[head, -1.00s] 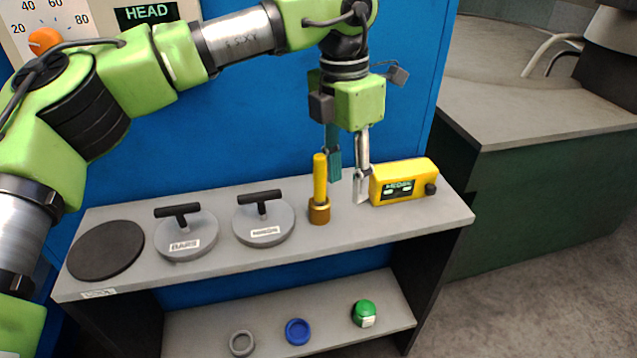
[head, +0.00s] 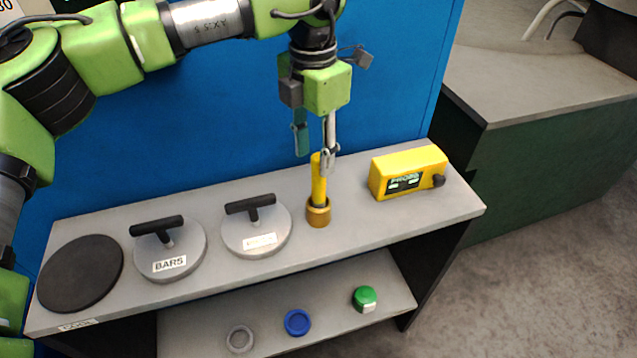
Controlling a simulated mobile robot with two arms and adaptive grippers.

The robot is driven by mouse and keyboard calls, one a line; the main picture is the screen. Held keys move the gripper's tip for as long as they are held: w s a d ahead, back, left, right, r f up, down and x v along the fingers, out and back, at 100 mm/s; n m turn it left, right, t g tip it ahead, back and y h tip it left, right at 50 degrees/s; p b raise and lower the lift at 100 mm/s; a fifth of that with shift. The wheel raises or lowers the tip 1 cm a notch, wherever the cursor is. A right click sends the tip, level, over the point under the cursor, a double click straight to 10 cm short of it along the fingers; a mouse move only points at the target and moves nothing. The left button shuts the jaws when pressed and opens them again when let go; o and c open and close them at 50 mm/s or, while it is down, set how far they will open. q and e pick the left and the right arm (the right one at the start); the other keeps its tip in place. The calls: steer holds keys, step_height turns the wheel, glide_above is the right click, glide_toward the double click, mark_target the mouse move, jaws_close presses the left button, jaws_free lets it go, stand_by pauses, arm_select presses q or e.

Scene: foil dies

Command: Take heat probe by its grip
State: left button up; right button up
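The heat probe shows as a yellow upright grip (head: 319,183) standing in a brass-coloured cup (head: 318,213) on the grey shelf top. My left gripper (head: 315,160) points down at the top of the grip and is open. One finger shows on each side of the grip in the picture, the right one overlapping its upper edge. Whether it touches the grip, I cannot tell. A yellow box (head: 407,171) with a dark label and a black knob stands to the right of the probe. My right gripper is not in view.
Two round dies with black T-handles, one labelled BARS (head: 170,250) and another (head: 256,230), lie left of the probe. A black disc (head: 80,273) is at the far left. A blue panel (head: 150,150) rises behind. Grey, blue and green small items sit on the lower shelf (head: 262,337).

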mark_target(318, 183)
arm_select(q)
step_height(318, 183, down, 3)
steer(key=shift+w+a+r, duration=0.1)
steer(key=shift+w+r, duration=0.05)
steer(key=shift+w+f, duration=0.1)
steer(key=shift+f, duration=0.2)
steer(key=f+p, duration=0.2)
steer(key=shift+d+f, duration=0.3)
steer(key=shift+d, duration=0.1)
step_height(318, 183, down, 2)
steer(key=shift+f+p, duration=0.1)
steer(key=shift+p, duration=0.35)
steer(key=shift+f, duration=0.2)
jaws_close()
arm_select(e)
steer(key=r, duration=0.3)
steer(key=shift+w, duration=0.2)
